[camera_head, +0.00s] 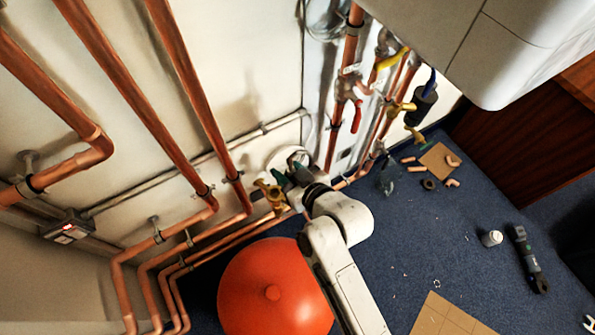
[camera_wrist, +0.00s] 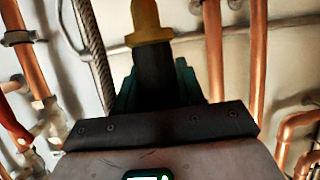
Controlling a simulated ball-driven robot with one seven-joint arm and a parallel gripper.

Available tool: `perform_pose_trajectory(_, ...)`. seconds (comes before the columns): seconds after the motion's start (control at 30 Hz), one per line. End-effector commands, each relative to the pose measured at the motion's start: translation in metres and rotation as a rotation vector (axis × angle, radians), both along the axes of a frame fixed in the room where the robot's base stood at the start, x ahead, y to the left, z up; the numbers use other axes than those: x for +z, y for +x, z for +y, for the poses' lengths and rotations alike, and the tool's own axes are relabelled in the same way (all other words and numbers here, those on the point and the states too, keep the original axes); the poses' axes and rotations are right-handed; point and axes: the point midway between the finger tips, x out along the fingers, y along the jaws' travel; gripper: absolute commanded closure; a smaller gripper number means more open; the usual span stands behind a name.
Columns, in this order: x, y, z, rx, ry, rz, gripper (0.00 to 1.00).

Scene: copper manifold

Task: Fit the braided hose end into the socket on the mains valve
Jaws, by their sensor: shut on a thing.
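My gripper (camera_head: 288,175) is at the pipe wall in the head view, its teal fingertips close to a brass valve (camera_head: 270,192). In the wrist view, my gripper (camera_wrist: 155,85) is shut on a dark round piece (camera_wrist: 153,68), which appears to be the hose end. A brass-yellow fitting (camera_wrist: 149,20) shows straight beyond it. Whether this fitting belongs to the held piece or the valve, and whether they touch, I cannot tell. A grey braided hose (camera_wrist: 97,55) runs down at the left of the wrist view. The socket opening is not visible.
A red-orange round tank (camera_head: 265,290) stands below my arm. Copper pipes (camera_head: 140,105) run close along the wall. A white boiler casing (camera_head: 490,45) overhangs at upper right. Loose copper pieces, a white pot (camera_head: 492,238) and a dark tool (camera_head: 528,258) lie on the blue floor.

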Motion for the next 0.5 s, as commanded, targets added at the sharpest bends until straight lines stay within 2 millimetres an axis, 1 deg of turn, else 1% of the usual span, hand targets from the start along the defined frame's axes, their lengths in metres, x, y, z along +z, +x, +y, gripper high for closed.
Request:
perform_pose_trajectory(0.03,0.001,0.002,0.005,0.002,0.0,-0.002,0.98)
perform_pose_trajectory(0.5,0.001,0.014,0.046,0.002,0.0,-0.003,0.98)
